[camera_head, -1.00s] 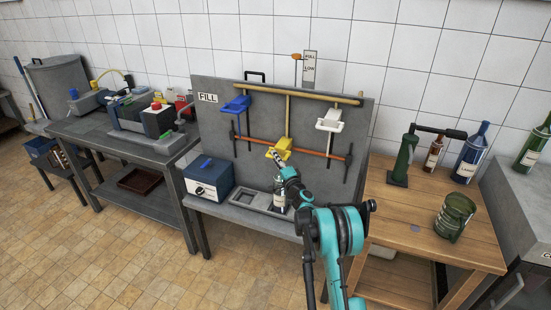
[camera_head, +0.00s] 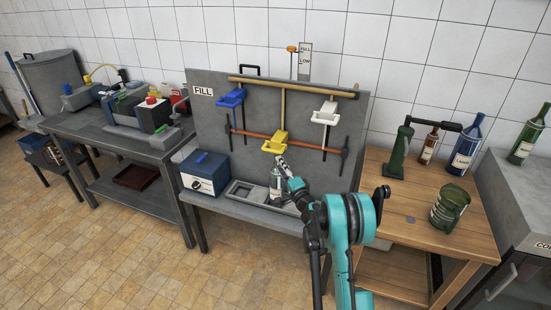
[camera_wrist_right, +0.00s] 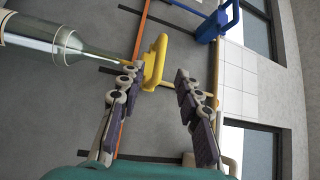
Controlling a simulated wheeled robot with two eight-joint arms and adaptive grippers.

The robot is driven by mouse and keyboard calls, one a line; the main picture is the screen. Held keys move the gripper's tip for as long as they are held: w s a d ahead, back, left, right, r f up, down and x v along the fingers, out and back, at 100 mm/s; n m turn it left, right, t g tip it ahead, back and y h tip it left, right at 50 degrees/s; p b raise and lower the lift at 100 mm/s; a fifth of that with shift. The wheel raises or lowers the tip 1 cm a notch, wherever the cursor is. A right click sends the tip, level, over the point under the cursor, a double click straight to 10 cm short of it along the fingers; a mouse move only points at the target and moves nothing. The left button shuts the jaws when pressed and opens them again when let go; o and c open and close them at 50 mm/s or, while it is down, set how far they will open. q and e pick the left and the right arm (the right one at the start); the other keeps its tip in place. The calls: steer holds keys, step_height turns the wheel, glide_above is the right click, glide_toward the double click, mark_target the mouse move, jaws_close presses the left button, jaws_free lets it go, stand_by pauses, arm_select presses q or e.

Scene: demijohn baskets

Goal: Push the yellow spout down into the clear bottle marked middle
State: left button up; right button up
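The yellow spout (camera_head: 275,144) hangs at the middle of the grey FILL panel, and it also shows in the right wrist view (camera_wrist_right: 154,62). The clear bottle (camera_head: 275,186) stands below it on the bench, with a pale label too small to read. Its shoulder and neck show at the left in the right wrist view (camera_wrist_right: 60,42). My right gripper (camera_wrist_right: 156,78) is open and empty, its fingers apart with the spout showing between and beyond them. It is close to the bottle's top in the head view (camera_head: 281,162). One fingertip hides the gap between neck and spout.
A blue spout (camera_head: 231,98) and a white spout (camera_head: 326,113) hang either side. An orange bar (camera_head: 300,146) crosses the panel. A blue-grey box (camera_head: 204,173) stands left of the bottle.

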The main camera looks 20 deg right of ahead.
steer(key=s, duration=0.2)
steer(key=shift+s+d+f, duration=0.1)
steer(key=shift+s+f, duration=0.1)
steer(key=shift+s, duration=0.1)
steer(key=s+a+r+n+g+y, duration=0.4)
steer(key=a+r+n, duration=0.4)
steer(key=a, duration=0.4)
steer(key=s+a+r+n+g, duration=0.2)
steer(key=s+a+r+g, duration=0.1)
steer(key=s+a, duration=0.55)
steer(key=s+d+f+n+g+h, duration=0.1)
steer(key=s+f+n+g, duration=0.1)
steer(key=s, duration=0.8)
steer(key=s+d+f+n+g+h, duration=0.1)
steer(key=s+f+h, duration=0.1)
steer(key=s, duration=0.7)
steer(key=s+d+f+n+g+h, duration=0.1)
steer(key=s+f+n+g+h, duration=0.1)
steer(key=s, duration=0.8)
steer(key=shift+s+d+f+n+g, duration=0.3)
steer(key=shift+f, duration=0.4)
